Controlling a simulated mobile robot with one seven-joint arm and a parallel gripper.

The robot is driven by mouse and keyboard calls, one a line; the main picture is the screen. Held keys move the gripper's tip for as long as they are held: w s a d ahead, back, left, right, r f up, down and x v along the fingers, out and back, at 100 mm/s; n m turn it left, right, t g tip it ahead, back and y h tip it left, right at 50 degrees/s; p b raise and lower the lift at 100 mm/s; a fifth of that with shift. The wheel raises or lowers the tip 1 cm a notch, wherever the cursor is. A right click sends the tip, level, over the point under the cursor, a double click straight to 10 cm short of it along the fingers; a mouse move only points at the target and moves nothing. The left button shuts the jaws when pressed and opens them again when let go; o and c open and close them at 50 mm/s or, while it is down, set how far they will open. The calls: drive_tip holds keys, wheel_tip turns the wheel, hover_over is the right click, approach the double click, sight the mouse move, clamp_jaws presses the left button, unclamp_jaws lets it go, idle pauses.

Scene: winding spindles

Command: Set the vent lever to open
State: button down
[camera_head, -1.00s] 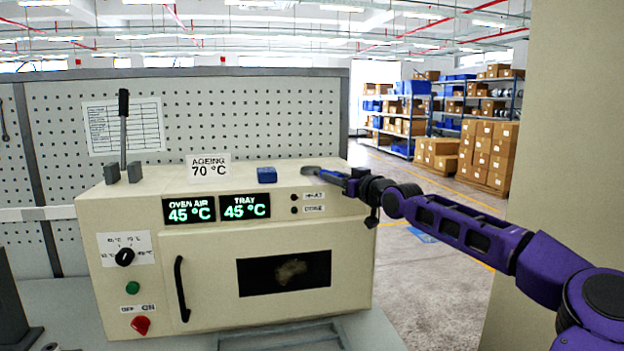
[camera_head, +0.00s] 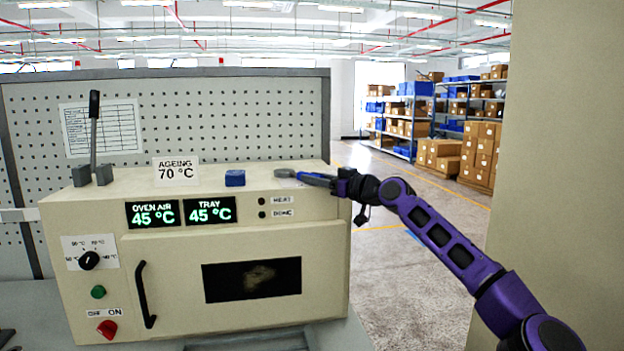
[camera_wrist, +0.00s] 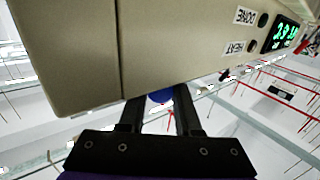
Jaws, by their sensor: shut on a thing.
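A cream oven (camera_head: 180,248) stands on the bench. On its top right edge is a low lever-like part (camera_head: 287,173) with a grey round end and a short blue bar. My gripper (camera_head: 330,182) comes from the right and is at the bar's right end. In the wrist view my gripper (camera_wrist: 158,97) has its two dark fingers either side of a blue end (camera_wrist: 160,95), shut on it. A tall lever with a black grip (camera_head: 94,130) stands nearly upright between two grey blocks at the oven's top left. No label tells which is the vent lever.
A blue block (camera_head: 235,178) and an AGEING 70 °C sign (camera_head: 176,171) stand on the oven top. The pegboard (camera_head: 260,120) rises behind. A plain beige wall or pillar (camera_head: 530,180) bounds the right. Open floor (camera_head: 400,280) lies right of the oven.

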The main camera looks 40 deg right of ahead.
drive_tip(key=shift+d, duration=0.2)
idle(0.3)
drive_tip(key=c, duration=0.6)
unclamp_jaws()
drive_tip(key=s+d, duration=0.1)
drive_tip(key=s, duration=0.4)
drive_tip(key=s+d+b, duration=0.1)
drive_tip(key=s, duration=0.5)
drive_tip(key=s+d+b, duration=0.1)
drive_tip(key=s, duration=0.5)
drive_tip(key=shift+d, duration=0.2)
